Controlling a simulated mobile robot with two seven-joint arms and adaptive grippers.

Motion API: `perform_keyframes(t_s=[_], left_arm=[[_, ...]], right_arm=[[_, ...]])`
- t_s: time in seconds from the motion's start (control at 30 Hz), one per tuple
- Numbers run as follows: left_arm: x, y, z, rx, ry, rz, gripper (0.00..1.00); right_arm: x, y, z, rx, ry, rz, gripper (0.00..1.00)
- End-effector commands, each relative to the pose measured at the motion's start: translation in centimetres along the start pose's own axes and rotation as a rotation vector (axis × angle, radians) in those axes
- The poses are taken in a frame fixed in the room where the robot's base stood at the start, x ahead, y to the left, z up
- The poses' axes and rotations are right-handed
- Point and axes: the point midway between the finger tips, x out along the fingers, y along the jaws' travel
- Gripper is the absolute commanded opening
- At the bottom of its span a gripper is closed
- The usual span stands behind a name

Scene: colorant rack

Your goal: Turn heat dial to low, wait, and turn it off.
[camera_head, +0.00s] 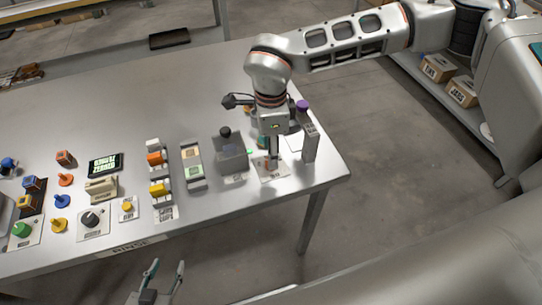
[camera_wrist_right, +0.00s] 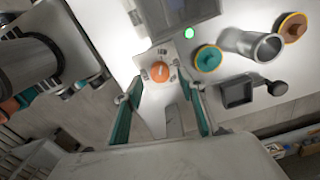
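An orange round dial (camera_wrist_right: 160,71) with a pale pointer mark sits on a small white plate in the right wrist view. Its label is not readable, so I cannot confirm it is the heat dial. My right gripper (camera_wrist_right: 160,94) is open, with the dial ahead between its teal fingers and apart from them. In the head view my right gripper (camera_head: 271,157) points down over a labelled plate (camera_head: 271,175) near the table's right end and hides much of it. My left gripper (camera_head: 166,268) is open and empty in front of the table edge.
A grey open box (camera_head: 231,158) stands left of the right gripper, and a grey post (camera_head: 310,144) stands close on its right. A black knob (camera_head: 91,219) and a green button (camera_head: 22,229) are at the front left. A green light (camera_wrist_right: 189,33) shows near the orange dial.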

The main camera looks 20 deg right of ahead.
Motion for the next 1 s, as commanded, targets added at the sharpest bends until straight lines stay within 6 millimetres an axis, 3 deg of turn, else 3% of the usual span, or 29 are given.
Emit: perform_keyframes(t_s=[0.2, 0.4, 0.6, 1.0], left_arm=[[0.0, 0.0, 0.0, -0.001, 0.0, 0.0, 0.4], [0.0, 0.0, 0.0, -0.001, 0.001, 0.0, 0.4], [0.1, 0.0, 0.0, -0.001, 0.001, 0.0, 0.4], [0.1, 0.0, 0.0, -0.002, 0.001, 0.0, 0.4]], right_arm=[[-4.7, -0.1, 0.0, 0.001, -0.001, -0.003, 0.4], [-7.5, -0.1, 0.0, 0.001, 0.0, -0.002, 0.4], [-8.6, 0.0, 0.0, -0.001, 0.0, 0.0, 0.4], [-8.6, 0.0, 0.0, 0.0, 0.0, 0.0, 0.4]])
